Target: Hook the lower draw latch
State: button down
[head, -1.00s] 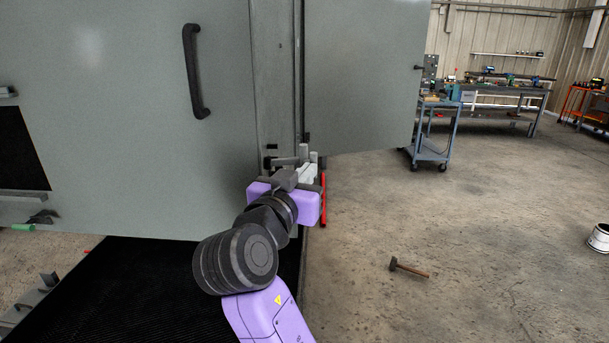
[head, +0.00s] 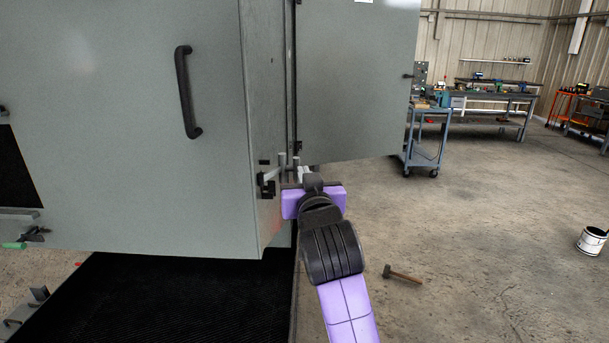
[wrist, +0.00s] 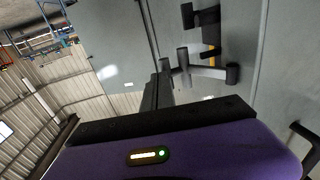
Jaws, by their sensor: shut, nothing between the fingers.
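The lower draw latch shows as black and pale metal parts (head: 266,184) low on the grey enclosure's narrow side face. In the wrist view a black bracket (wrist: 205,17) with a small yellow piece sits on the grey panel, and a pale metal bar with a black end (wrist: 210,72) lies below it. My gripper (head: 290,161) is just right of the latch, its two grey fingertips pointing up. In the wrist view the fingertips (wrist: 174,64) are close beside the pale bar; I cannot tell whether they touch it. My gripper is shut and empty.
A large grey door with a black handle (head: 187,92) fills the left. Another grey panel (head: 355,80) stands behind my gripper. A hammer (head: 402,274) and a white bucket (head: 591,240) are on the floor. A blue cart (head: 424,142) stands farther back. The floor at right is mostly open.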

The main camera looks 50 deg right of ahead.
aim_at(294, 170)
jog(key=shift+n+t+y, duration=0.4)
jog(key=shift+y, duration=0.1)
jog(key=shift+w+d+p, duration=0.15)
jog(key=shift+w+d, duration=0.15)
jog(key=shift+w, duration=0.5)
jog(key=shift+w+d+p, duration=0.2)
jog(key=shift+w+d, duration=0.15)
jog(key=shift+w, duration=0.45)
jog(key=shift+w+d+p, duration=0.15)
jog(key=shift+w+d, duration=0.15)
jog(key=shift+w, duration=0.5)
